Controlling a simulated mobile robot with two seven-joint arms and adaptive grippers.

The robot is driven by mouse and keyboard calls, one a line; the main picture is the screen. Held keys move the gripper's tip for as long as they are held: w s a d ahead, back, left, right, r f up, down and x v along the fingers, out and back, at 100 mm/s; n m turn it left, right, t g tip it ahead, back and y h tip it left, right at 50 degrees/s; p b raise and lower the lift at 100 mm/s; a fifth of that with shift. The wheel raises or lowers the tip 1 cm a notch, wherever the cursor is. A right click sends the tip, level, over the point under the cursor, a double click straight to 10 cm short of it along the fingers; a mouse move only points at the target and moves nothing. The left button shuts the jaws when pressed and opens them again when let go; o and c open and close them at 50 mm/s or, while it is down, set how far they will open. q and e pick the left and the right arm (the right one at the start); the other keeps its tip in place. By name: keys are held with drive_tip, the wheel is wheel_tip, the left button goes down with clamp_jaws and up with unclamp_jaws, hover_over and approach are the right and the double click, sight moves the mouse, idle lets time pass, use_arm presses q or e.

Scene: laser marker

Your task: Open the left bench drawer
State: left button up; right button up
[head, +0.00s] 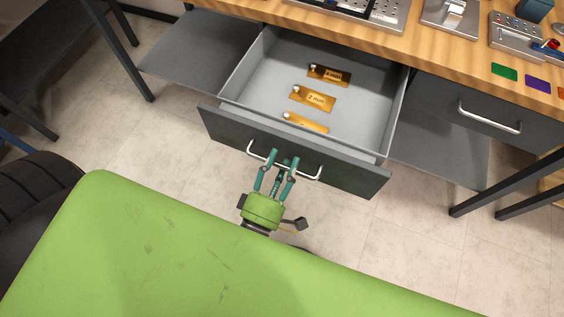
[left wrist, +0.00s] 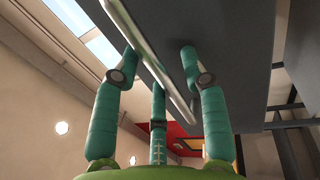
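The left bench drawer (head: 232,87) stands pulled out from under the bench, its inside showing. Its dark front (head: 352,179) carries a pale bar handle (head: 310,174). My left gripper (head: 283,158) is at the middle of this handle, its teal fingers spread apart. In the left wrist view the handle (left wrist: 150,50) runs between the fingers of the gripper (left wrist: 159,55), and the right fingertip is close to the drawer front (left wrist: 235,50). I cannot tell whether the fingers touch the bar. My right gripper is not in view.
Three brass-coloured tagged plates (head: 313,98) lie in the drawer. A second, shut drawer (head: 460,112) with its own handle is at the right. The wooden bench top (head: 440,48) holds metal fixtures and coloured cards. Black bench legs (head: 500,192) stand at the right. Pale floor (head: 400,235) is clear in front.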

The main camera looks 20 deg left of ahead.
use_arm(q)
drive_tip(key=shift+s, duration=0.15)
drive_tip(key=s+f, duration=0.2)
drive_tip(key=s, duration=0.9)
drive_tip(key=shift+s+a+f, duration=0.15)
drive_tip(key=shift+s+a, duration=0.05)
drive_tip(key=shift+s, duration=0.05)
drive_tip(key=shift+f, duration=0.1)
wheel_tip(320, 180, down, 22)
drive_tip(key=m+g+h+p, duration=0.2)
drive_tip(key=m+g+h, duration=0.1)
drive_tip(key=m+g, duration=0.75)
drive_tip(key=s+a+f+m+g+y+p, duration=0.2)
drive_tip(key=s+a+f+m+g+y, duration=0.1)
drive_tip(key=s+a+f+m+g, duration=0.5)
drive_tip(key=s+a+f+m, duration=0.1)
drive_tip(key=s+a+f, duration=0.2)
drive_tip(key=s+f, duration=0.2)
drive_tip(key=shift+s+f+g+y, duration=0.2)
drive_tip(key=shift+f+g+y, duration=0.2)
drive_tip(key=shift+f, duration=0.25)
